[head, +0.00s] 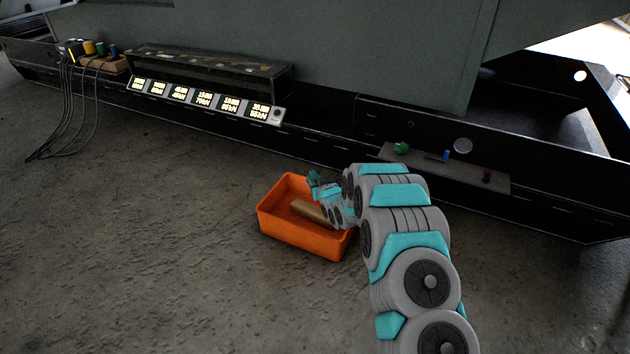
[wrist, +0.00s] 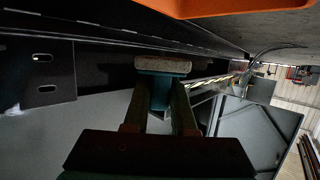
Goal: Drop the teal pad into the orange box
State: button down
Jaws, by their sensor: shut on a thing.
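The orange box (head: 300,236) stands on the floor near the middle of the head view, open at the top. Its edge also shows at the top of the wrist view (wrist: 245,7). My gripper (head: 318,187) is at the box's far side in the head view, small and partly lost against my teal arm. In the wrist view my gripper (wrist: 160,112) is shut on the teal pad (wrist: 160,92), whose pale end (wrist: 163,66) sticks out past the fingertips. I cannot tell exactly how high the pad is above the box.
A tan block (head: 311,212) lies in the box. Behind it runs a dark machine frame with a lit display row (head: 205,98) and a grey shelf (head: 465,172) holding small green, blue and red parts. Cables (head: 66,110) hang at the far left. The floor left of the box is clear.

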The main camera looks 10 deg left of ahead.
notch_tip(320, 180, down, 6)
jog(key=shift+r+b, duration=0.2)
jog(key=shift+b, duration=0.25)
jog(key=c, duration=0.7)
grip_release()
jog(key=shift+o, duration=0.2)
jog(key=shift+s, duration=0.1)
jog(key=v, duration=0.7)
jog(key=shift+s+d+p, duration=0.2)
jog(key=shift+s+p, duration=0.1)
jog(key=shift+p, duration=0.1)
jog(key=shift+r, duration=0.1)
